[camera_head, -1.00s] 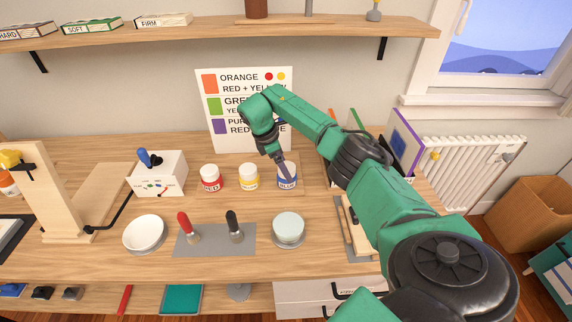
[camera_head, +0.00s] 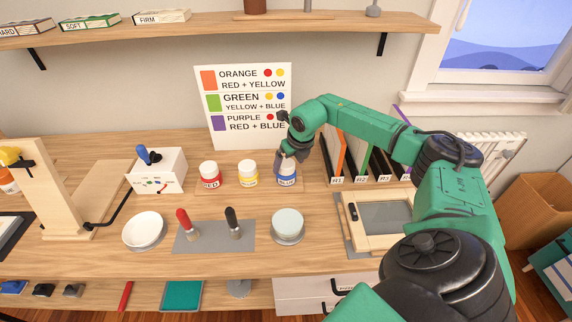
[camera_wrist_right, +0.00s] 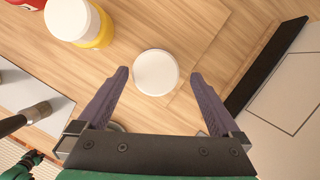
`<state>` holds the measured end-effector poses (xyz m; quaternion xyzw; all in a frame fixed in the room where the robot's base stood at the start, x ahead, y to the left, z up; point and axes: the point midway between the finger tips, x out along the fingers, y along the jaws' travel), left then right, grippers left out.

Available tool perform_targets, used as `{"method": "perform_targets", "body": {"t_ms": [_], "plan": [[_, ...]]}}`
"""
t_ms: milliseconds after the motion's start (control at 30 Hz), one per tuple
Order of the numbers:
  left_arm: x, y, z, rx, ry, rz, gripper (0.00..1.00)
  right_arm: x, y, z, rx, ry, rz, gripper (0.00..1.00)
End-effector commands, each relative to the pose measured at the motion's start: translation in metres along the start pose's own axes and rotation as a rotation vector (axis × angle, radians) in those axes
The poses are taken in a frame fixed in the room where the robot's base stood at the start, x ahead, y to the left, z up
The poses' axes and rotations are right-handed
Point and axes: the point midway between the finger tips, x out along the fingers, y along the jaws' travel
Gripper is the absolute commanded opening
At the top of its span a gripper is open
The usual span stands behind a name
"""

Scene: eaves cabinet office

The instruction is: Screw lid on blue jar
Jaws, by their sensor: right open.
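The blue jar (camera_head: 287,178) stands upright on the table at the right end of a row of paint jars. In the right wrist view a round white lid (camera_wrist_right: 156,73) is seen from straight above, between my fingers, and hides any jar body under it. How tightly it sits cannot be told. My right gripper (camera_head: 283,159) is at the top of the blue jar in the head view. Its fingers are open, one on each side of the lid, with a gap on both sides in the right wrist view. My left gripper is not in view.
The yellow jar (camera_head: 248,176) and red jar (camera_head: 209,178) stand close to the left. A pale round container (camera_head: 288,226) and a grey mat (camera_head: 214,242) with two tools lie in front. Upright binders (camera_head: 340,180) and a framed screen (camera_head: 384,215) are to the right.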

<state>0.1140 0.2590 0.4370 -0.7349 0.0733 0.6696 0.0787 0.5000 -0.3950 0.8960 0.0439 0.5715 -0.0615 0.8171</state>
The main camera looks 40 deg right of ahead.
Motion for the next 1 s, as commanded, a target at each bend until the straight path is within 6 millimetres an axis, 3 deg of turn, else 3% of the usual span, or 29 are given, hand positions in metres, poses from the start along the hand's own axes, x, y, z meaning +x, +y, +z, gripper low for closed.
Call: {"method": "perform_targets", "body": {"t_ms": [133, 167, 367, 433, 467, 567, 833, 1000], "plan": [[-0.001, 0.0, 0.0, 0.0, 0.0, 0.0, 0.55, -0.001, 0.0, 0.001, -0.002, 0.0, 0.001, 1.0], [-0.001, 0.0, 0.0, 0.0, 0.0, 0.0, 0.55, -0.001, 0.0, 0.001, -0.002, 0.0, 0.0, 0.92], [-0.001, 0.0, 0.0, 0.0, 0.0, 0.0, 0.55, -0.001, 0.0, 0.001, 0.0, 0.001, -0.002, 0.16], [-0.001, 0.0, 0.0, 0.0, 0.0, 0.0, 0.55, -0.001, -0.001, 0.001, 0.001, 0.0, -0.003, 0.11], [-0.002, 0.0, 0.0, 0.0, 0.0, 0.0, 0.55, -0.001, -0.001, 0.001, 0.007, 0.001, -0.005, 0.02], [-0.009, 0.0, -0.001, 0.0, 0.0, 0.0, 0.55, -0.004, 0.001, 0.002, 0.102, 0.0, -0.039, 0.01], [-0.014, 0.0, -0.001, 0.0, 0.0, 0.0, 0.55, -0.001, 0.005, 0.003, 0.597, 0.0, -0.22, 0.01], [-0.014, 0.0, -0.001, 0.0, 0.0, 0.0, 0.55, -0.001, 0.004, 0.003, 0.666, -0.002, -0.249, 0.01]]}}
